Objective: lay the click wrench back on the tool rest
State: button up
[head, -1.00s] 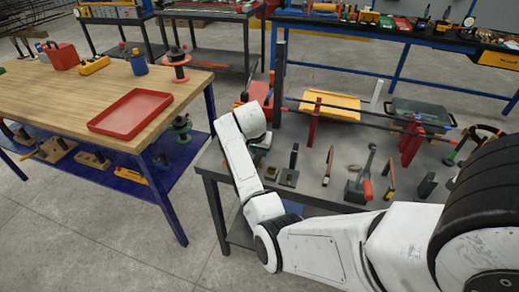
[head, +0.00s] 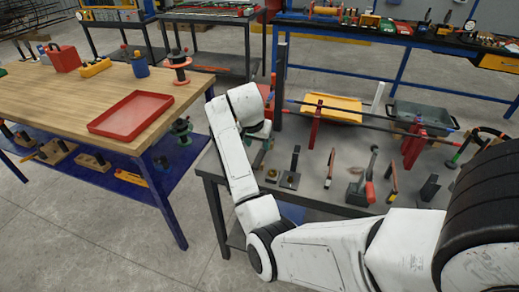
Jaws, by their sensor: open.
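My gripper (head: 259,155) is at the end of my white arm, over the near left corner of the dark workbench (head: 233,182). Only a small part shows below the wrist; its fingers are mostly hidden. No tool can be seen in it. A tool with a grey shaft and red grip (head: 370,191) leans upright at a dark block (head: 355,196), right of my gripper and apart from it. I cannot tell whether it is the click wrench. A dark stand with an upright plate (head: 291,178) is nearer my gripper; I cannot tell which piece is the tool rest.
Long dark bars (head: 365,117) run across red stands (head: 316,122) behind the small tools. A yellow tray (head: 340,108) and a grey bin (head: 421,114) are farther back. A wooden table with a red tray (head: 131,114) stands left. Floor between the tables is clear.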

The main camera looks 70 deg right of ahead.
jog(key=s+a+f+n+y, duration=0.1)
jog(key=s+a+f+n, duration=0.3)
jog(key=a, duration=0.7)
jog(key=s+a+f+n+y, duration=0.2)
jog(key=s+a+f+n, duration=0.3)
jog(key=a, duration=0.6)
jog(key=s+a+f+n+y, duration=0.1)
jog(key=s+a+f+n, duration=0.3)
jog(key=s+a+n, duration=0.3)
jog(key=s+a, duration=0.1)
jog(key=a, duration=0.3)
jog(key=shift+s+f+n+t, duration=0.15)
jog(key=shift+f+n+t, duration=0.15)
jog(key=shift+n, duration=0.1)
jog(key=shift+a, duration=0.1)
